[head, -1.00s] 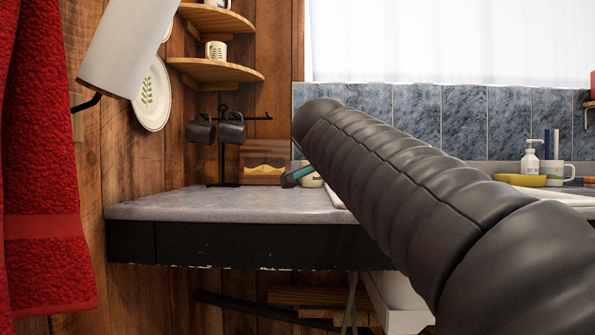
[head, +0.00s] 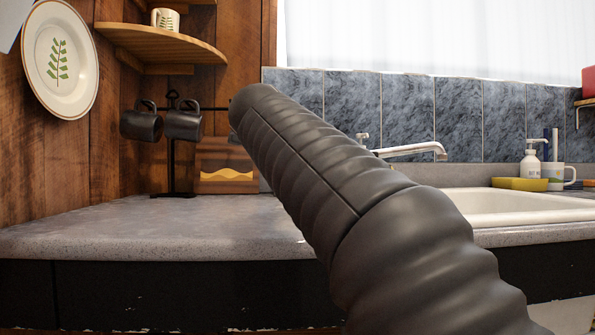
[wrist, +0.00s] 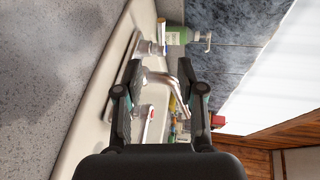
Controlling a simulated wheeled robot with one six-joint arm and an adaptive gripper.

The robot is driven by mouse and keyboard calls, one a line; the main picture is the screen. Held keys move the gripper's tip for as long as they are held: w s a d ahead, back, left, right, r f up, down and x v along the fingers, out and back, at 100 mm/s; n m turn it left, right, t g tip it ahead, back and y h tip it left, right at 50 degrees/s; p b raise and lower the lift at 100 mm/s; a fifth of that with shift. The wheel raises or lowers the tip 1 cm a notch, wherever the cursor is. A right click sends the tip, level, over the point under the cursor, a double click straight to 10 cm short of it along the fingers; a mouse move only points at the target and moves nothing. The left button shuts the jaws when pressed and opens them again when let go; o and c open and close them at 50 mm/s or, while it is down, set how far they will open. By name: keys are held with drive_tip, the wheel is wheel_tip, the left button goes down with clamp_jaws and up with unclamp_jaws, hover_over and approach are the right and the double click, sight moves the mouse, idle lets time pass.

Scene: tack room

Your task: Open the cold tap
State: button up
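The chrome tap (head: 412,150) stands behind the sink, its long spout pointing right. A small chrome knob (head: 362,138) shows at its left, partly behind my arm. In the wrist view, which is turned sideways, the tap spout (wrist: 176,84) appears between my fingers, farther away. A chrome handle (wrist: 150,48) is above it there, and a pale part with red on it is below. I cannot tell which handle is cold. My gripper (wrist: 160,100) is open, with nothing between its fingertips. My arm hides the gripper in the head view.
The white sink (head: 520,203) is set in the grey counter (head: 150,232). A mug stand (head: 172,150) with dark mugs is at the left. A soap bottle (head: 531,160), yellow dish (head: 519,184) and mug (head: 556,174) stand behind the sink at right.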

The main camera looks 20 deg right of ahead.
drive_tip(key=p+x, duration=0.2)
drive_tip(key=x, duration=1.2)
drive_tip(key=shift+w+r, duration=0.1)
drive_tip(key=shift+w, duration=0.15)
clamp_jaws()
